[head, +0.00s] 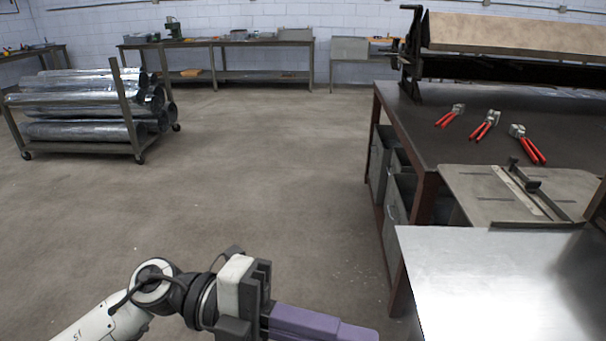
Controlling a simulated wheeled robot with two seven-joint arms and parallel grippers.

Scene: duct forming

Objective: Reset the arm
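My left arm comes in from the bottom left of the head view. Its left gripper (322,326) is low in the picture, over the floor and left of the metal sheet. Its purple fingers point right, and from this side I cannot tell whether they are apart or together. I see nothing held in them. My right arm and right gripper are not in view.
A shiny metal sheet (490,275) lies at the lower right. Behind it, a dark workbench (480,143) carries several red-handled tools (486,125) and a flat board (480,188). A cart of metal ducts (85,98) stands far left. The middle floor (260,160) is clear.

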